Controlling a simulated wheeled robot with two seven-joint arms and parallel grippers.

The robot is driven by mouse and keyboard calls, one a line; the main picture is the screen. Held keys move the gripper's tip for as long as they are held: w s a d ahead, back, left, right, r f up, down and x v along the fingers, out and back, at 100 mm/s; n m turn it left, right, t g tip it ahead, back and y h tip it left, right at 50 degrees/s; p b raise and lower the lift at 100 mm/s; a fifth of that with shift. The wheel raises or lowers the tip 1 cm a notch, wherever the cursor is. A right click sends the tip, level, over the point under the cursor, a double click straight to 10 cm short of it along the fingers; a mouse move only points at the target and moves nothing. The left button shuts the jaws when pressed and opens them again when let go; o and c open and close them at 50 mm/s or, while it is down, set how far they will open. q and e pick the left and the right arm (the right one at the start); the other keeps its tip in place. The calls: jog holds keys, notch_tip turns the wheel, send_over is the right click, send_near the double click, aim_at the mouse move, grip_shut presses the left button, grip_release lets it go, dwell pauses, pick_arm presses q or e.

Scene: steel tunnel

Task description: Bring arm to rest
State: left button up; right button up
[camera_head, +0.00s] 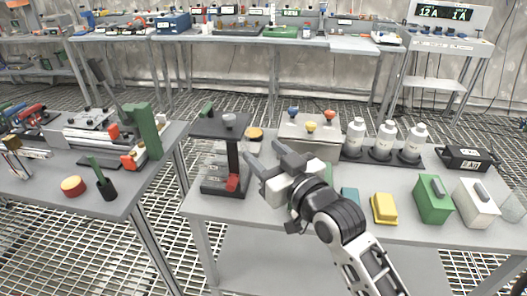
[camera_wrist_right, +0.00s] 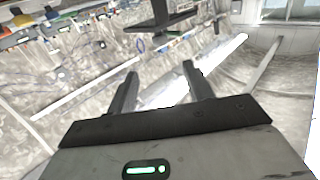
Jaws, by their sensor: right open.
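My right arm reaches in from the bottom of the head view. Its gripper (camera_head: 266,165) is raised over the middle table, just right of a dark stand with a small platform. The jaws are open and nothing shows between them. In the right wrist view the two fingers of this gripper (camera_wrist_right: 160,88) stand apart, with only the blurred wall and room behind them. The gripper hides part of the table and of a light box behind it. My left gripper is not in view.
The middle table (camera_head: 270,209) holds the dark stand (camera_head: 233,160), several white bottles (camera_head: 385,141), a yellow block (camera_head: 384,208), a green box (camera_head: 432,199) and a white box (camera_head: 475,203). A left table (camera_head: 130,190) carries a green-posted device (camera_head: 144,132). Grated floor lies between the tables.

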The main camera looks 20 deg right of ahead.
jog(key=s+a+f+g, duration=0.1)
jog(key=s+f+g, duration=0.1)
jog(key=s+f, duration=0.4)
jog(key=s+a+f+g, duration=0.2)
jog(key=s+f, duration=0.3)
jog(key=f, duration=0.7)
jog(key=s+a+f+n+g, duration=0.1)
jog(key=s+a+f+g, duration=0.1)
jog(key=s+f, duration=0.4)
notch_tip(320, 180, down, 3)
jog(key=shift+s+a+f+g, duration=0.15)
jog(key=shift+s+a+g, duration=0.15)
jog(key=shift+g, duration=0.6)
